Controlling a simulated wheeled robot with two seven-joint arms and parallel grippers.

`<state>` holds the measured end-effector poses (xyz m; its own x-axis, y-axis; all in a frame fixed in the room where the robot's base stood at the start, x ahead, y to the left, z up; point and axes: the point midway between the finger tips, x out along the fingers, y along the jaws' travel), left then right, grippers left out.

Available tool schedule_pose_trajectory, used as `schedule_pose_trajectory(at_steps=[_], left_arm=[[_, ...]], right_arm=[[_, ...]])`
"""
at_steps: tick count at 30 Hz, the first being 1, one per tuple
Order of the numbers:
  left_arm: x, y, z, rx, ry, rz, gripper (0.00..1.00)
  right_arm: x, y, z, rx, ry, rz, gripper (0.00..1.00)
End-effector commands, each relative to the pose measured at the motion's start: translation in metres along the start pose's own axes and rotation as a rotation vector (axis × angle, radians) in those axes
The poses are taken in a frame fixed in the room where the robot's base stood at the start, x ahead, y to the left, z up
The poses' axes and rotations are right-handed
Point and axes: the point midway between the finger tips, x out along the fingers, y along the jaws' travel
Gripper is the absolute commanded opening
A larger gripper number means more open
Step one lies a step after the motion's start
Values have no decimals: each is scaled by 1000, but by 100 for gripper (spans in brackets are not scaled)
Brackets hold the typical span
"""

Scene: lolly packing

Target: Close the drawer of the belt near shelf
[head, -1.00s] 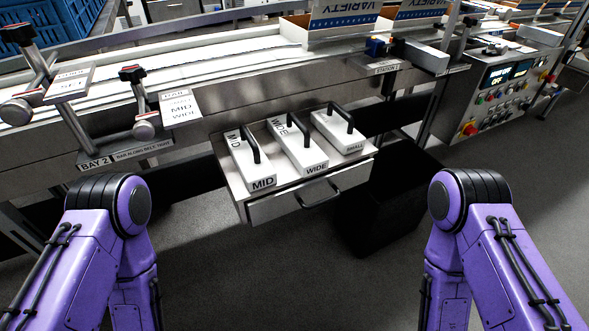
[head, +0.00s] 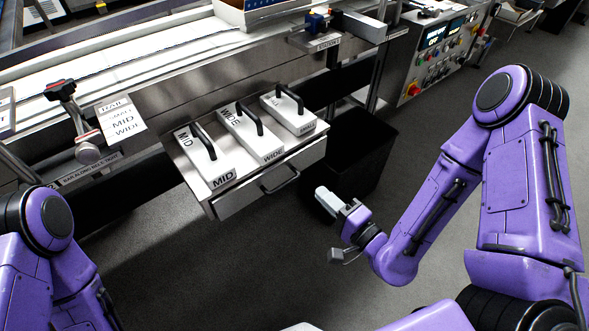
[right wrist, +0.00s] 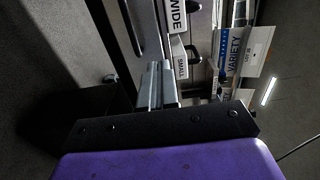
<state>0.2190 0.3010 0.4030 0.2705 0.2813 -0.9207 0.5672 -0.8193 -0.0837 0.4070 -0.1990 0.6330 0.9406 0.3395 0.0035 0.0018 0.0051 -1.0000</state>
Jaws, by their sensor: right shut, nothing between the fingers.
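The drawer (head: 237,198) under the belt is pulled out, with a dark bar handle (head: 281,181) on its metal front. Three white blocks with black handles sit on it: MID (head: 205,165), WIDE (head: 255,143) and SMALL (head: 292,115). My right gripper (head: 327,197) is shut and empty, to the right of the drawer front and apart from it. In the right wrist view the shut grey fingers (right wrist: 157,84) point toward the drawer side, where the WIDE (right wrist: 177,16) and SMALL (right wrist: 181,62) labels show. My left gripper is out of view; only part of the left arm shows.
A black bin (head: 352,150) stands right of the drawer, behind my right gripper. The belt (head: 120,75) runs above, with a RAIL sign (head: 121,118) at left. A control panel (head: 440,50) is at upper right. The floor before the drawer is clear.

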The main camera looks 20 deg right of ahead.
Motion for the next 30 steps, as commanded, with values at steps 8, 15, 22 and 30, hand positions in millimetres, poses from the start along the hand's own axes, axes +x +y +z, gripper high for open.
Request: schedule_pose_trajectory(at_steps=[8, 15, 22, 30], left_arm=[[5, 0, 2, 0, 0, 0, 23], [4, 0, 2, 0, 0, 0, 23], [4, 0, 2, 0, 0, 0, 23], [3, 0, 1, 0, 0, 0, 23]], right_arm=[[62, 0, 1, -7, -4, -1, 0], [104, 1, 1, -4, -3, 1, 0], [115, 2, 1, -3, -2, 2, 0], [115, 2, 0, -3, 0, 3, 0]])
